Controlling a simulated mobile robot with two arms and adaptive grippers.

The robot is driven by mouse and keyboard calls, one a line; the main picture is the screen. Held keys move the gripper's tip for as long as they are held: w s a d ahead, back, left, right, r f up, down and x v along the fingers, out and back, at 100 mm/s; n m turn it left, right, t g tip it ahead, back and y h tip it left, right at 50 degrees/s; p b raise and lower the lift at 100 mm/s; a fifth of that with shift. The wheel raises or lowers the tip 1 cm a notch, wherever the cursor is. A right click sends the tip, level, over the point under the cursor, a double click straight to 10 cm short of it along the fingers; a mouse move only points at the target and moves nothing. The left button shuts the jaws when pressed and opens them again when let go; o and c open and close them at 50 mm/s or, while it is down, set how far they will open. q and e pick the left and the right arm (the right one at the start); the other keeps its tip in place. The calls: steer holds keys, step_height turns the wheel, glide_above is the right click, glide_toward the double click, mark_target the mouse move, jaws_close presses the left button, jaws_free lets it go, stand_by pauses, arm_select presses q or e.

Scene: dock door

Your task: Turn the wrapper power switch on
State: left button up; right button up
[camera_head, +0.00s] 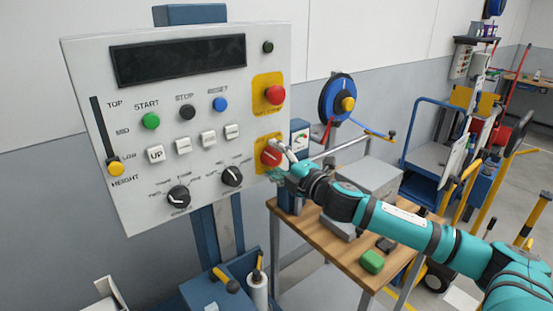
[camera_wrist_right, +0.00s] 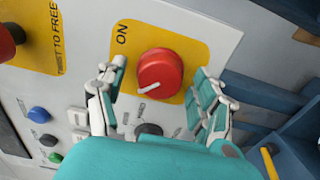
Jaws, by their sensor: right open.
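The wrapper power switch (camera_head: 270,156) is a red rotary knob on a yellow plate at the lower right of the control panel (camera_head: 215,130). In the right wrist view the red knob (camera_wrist_right: 161,72) sits in the middle, with a white pointer line toward its lower left. The word ON is printed on the yellow plate (camera_wrist_right: 190,60) to the knob's upper left. My right gripper (camera_head: 281,160) is at the panel, and its open fingers (camera_wrist_right: 158,92) stand on either side of the knob, apart from it. My left gripper is not in view.
A red emergency button (camera_head: 275,95) on another yellow plate is just above the switch. Black dials (camera_head: 231,176) and white buttons (camera_head: 208,139) are to its left. A wooden bench (camera_head: 325,238) with a green object (camera_head: 372,262) stands below my right arm.

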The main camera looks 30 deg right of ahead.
steer(key=c, duration=1.2)
